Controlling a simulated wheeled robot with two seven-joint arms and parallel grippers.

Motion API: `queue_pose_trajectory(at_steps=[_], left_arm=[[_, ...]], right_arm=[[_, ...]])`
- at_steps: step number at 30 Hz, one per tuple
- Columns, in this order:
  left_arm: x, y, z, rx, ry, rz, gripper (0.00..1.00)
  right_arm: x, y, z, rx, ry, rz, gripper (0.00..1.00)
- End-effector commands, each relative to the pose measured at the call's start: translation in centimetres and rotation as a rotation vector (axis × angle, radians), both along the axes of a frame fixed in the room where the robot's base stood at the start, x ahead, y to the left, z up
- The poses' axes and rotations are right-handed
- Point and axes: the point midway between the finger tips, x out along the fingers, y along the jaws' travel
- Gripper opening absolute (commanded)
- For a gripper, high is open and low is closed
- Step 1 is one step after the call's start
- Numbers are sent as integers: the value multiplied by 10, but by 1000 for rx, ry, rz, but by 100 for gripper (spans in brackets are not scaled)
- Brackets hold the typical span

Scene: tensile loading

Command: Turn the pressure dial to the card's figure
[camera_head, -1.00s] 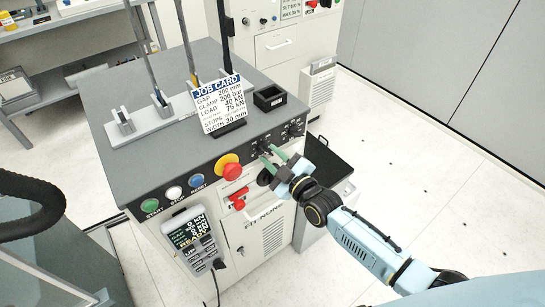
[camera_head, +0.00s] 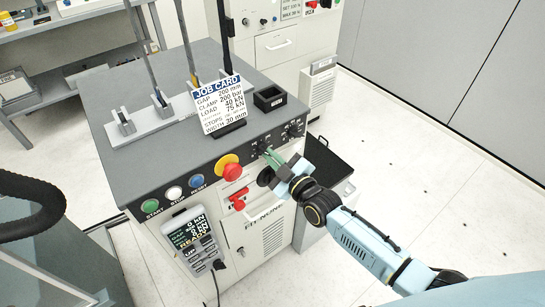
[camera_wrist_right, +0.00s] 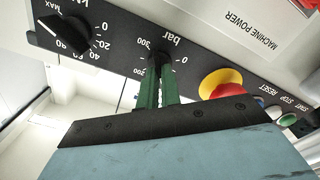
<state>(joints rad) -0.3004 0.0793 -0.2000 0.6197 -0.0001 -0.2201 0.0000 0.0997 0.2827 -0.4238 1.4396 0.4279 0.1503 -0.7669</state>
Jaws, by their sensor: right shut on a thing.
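The pressure dial is a small dark knob on the black front panel, marked "bar", with 300 and 0 legible beside it in the right wrist view (camera_wrist_right: 158,55). My right gripper (camera_head: 268,156) reaches it from the front right. Its two green fingers (camera_wrist_right: 156,75) are shut on the dial and hide most of it; I cannot tell its pointer's setting. The white job card (camera_head: 218,104) stands on the machine top and reads CLAMP 200 bar, with GAP 200 mm and LOAD 40 kN. My left gripper is not in view.
A red emergency knob on a yellow base (camera_head: 230,168) sits left of the dial, with red, blue, white and green controls nearby. Another black dial (camera_wrist_right: 68,35), with a kN-like scale, is on the dial's other side. A small black tray (camera_head: 269,98) stands behind.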

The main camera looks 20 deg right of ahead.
Motion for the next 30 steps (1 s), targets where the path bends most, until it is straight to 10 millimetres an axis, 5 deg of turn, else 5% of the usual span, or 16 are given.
queue_pose_trajectory(at_steps=[30], left_arm=[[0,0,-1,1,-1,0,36]], right_arm=[[0,-1,-1,835,305,0,0]])
